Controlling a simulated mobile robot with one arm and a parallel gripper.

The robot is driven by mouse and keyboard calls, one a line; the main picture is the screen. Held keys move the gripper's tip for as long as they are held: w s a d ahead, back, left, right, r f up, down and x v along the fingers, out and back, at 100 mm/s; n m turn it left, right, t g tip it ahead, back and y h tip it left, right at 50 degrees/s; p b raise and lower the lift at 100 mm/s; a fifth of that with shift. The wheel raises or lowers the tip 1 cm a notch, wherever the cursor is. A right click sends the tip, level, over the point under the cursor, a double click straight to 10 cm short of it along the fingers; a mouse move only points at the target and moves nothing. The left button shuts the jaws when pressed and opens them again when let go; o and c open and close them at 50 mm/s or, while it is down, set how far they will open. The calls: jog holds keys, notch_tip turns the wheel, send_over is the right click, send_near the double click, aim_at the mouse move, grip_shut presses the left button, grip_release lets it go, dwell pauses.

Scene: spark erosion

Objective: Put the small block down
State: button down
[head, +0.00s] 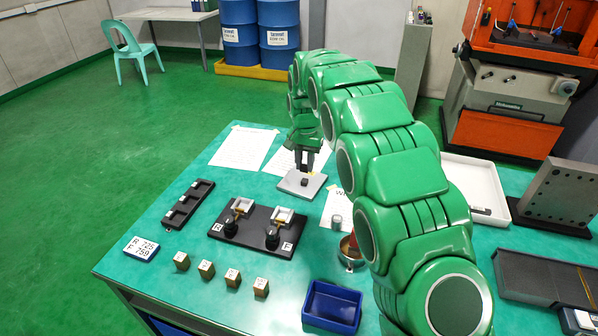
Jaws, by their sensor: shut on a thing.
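The small block (304,181) looks dark and sits at the tips of my gripper (304,170), at or just above a light grey plate (289,185). My gripper points down and is shut on this block. I cannot tell whether the block touches the plate. The plate lies on the green table behind a black fixture board (257,233). My green arm arches in from the right and hides part of the table.
Several brass-coloured blocks (207,269) stand along the front. A black slotted tray (188,205), a number display (141,249), a blue bin (332,306) and a white tray (470,178) are around. White paper sheets (244,148) lie behind. The table's left front is partly free.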

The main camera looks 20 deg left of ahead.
jog(key=shift+w+a+f, duration=0.8)
jog(key=shift+w+f, duration=0.5)
jog(key=shift+w, duration=0.15)
jog(key=shift+w+a+f, duration=0.75)
jog(key=shift+w+f, duration=0.55)
jog(key=shift+w, duration=0.2)
jog(key=shift+w+a+f, duration=0.8)
jog(key=shift+w+f, duration=0.5)
jog(key=shift+w, duration=0.15)
jog(key=shift+w+a+f, duration=0.1)
jog(key=shift+w+f, duration=0.05)
jog(key=shift+f, duration=0.15)
jog(key=shift+f, duration=1.5)
jog(key=shift+f, duration=0.25)
jog(key=c, duration=0.9)
grip_release()
